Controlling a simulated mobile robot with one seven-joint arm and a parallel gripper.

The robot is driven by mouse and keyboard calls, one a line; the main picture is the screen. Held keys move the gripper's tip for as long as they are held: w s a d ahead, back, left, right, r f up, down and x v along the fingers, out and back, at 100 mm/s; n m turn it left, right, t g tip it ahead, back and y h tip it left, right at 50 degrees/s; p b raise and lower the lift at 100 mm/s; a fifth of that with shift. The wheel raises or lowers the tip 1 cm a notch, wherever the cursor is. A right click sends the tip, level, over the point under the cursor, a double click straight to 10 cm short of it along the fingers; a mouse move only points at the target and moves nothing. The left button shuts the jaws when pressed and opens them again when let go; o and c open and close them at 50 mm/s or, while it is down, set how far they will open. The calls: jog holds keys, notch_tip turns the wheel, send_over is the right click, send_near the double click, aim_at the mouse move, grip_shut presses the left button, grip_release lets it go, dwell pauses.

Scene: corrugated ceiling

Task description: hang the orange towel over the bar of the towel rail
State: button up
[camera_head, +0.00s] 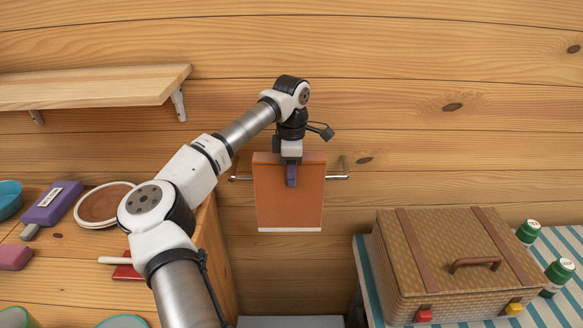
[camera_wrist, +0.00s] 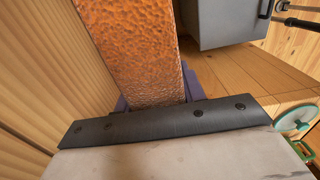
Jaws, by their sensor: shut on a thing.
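The orange towel (camera_head: 272,195) hangs flat and upright against the wall, with a white band along its lower edge. My gripper (camera_head: 291,176) is at the top middle of the towel and shut on it, fingers pointing down. The towel rail (camera_head: 336,177) is a metal bar on the wooden wall; its ends show left and right of the towel. The towel covers the bar's middle, so I cannot tell whether the cloth lies over it or only in front. In the wrist view the towel (camera_wrist: 135,45) runs between my purple fingertips.
A wooden shelf (camera_head: 90,87) is on the wall at upper left. At left, a wooden top (camera_head: 60,265) holds a plate (camera_head: 105,205) and a purple bottle (camera_head: 52,204).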

jog(key=shift+f+b, duration=0.95)
jog(key=shift+f, duration=1)
jog(key=o, duration=1.4)
